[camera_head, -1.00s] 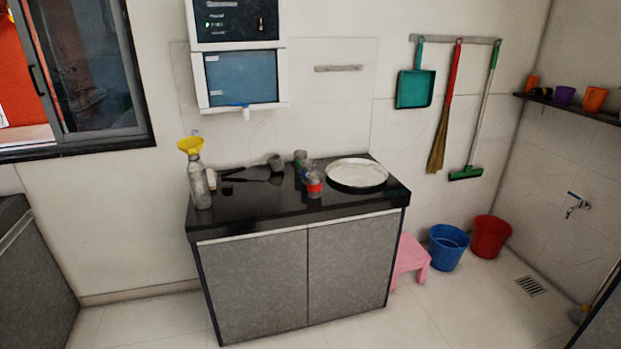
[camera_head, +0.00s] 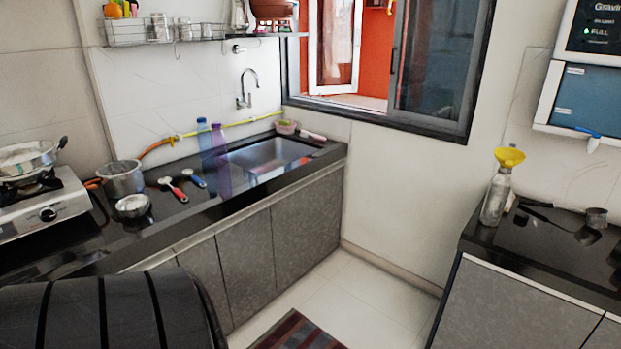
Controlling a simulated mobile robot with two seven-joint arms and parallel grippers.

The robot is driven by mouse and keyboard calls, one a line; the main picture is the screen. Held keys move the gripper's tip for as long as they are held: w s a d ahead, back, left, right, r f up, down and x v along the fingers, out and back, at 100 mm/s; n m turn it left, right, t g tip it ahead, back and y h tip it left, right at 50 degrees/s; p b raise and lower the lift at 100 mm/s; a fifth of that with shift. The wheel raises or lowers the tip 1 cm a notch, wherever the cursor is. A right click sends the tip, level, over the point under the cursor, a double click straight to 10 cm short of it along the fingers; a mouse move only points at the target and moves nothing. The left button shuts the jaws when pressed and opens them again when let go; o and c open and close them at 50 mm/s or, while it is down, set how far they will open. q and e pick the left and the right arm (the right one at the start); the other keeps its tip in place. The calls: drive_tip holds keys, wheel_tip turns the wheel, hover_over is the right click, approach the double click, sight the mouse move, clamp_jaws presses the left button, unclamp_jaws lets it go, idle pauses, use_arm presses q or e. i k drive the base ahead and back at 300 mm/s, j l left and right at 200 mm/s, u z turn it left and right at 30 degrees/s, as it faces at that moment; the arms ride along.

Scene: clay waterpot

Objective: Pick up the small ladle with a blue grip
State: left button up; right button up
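A small utensil with a blue grip (camera_head: 196,181) lies on the black counter left of the sink. It is small in the picture, so the shape of its bowl is hard to tell. A similar utensil with a red grip (camera_head: 176,191) lies just to its left. Neither of my grippers shows in the head view.
A steel pot (camera_head: 121,180), a small pan (camera_head: 133,206) and a gas stove (camera_head: 40,205) stand left of the utensils. A blue bottle (camera_head: 204,138) and a purple bottle (camera_head: 220,160) stand by the sink (camera_head: 268,157). A black ribbed object (camera_head: 110,315) fills the lower left. Floor is open between the counters.

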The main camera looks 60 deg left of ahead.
sight(188, 173)
drive_tip(key=u, duration=1)
